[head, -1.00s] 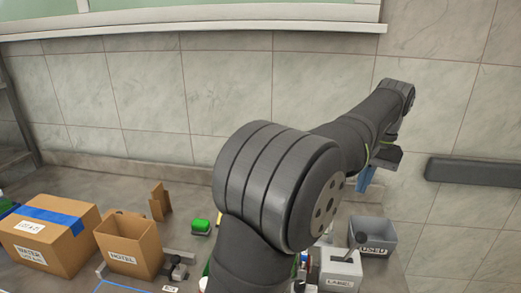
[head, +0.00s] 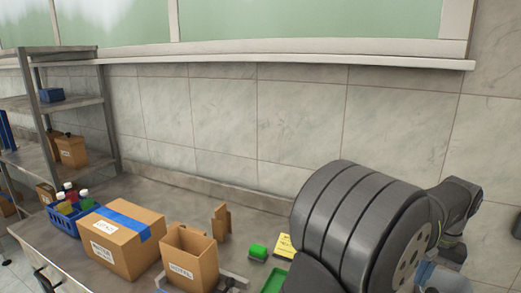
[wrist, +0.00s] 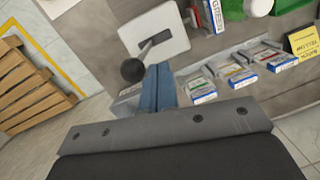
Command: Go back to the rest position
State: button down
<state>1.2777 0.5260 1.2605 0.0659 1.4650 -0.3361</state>
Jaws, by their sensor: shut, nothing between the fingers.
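My gripper (wrist: 158,72) shows in the wrist view as two blue fingers pressed together, with nothing between them. They point up the picture toward a white box with a black ball-ended lever (wrist: 132,69). The ball appears just left of the fingers; I cannot tell the gap in depth. In the head view my arm fills the lower right and hides most of the bench there. The fingers cannot be made out clearly in that view.
Small labelled boxes (wrist: 238,75) and a yellow note (wrist: 305,42) lie right of the fingers in the wrist view. A wooden pallet (wrist: 30,90) is on the floor at left. In the head view, an open carton (head: 188,262) and a taped carton (head: 115,240) stand on the bench.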

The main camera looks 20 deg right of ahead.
jog(key=shift+w+a+f+g+h, duration=0.2)
jog(key=shift+w+a+g+h, duration=0.3)
jog(key=shift+w+a, duration=0.3)
jog(key=shift+w+a+f+g+h, duration=0.15)
jog(key=shift+w+a+g+h, duration=0.35)
jog(key=shift+w+a, duration=0.25)
jog(key=shift+s, duration=0.1)
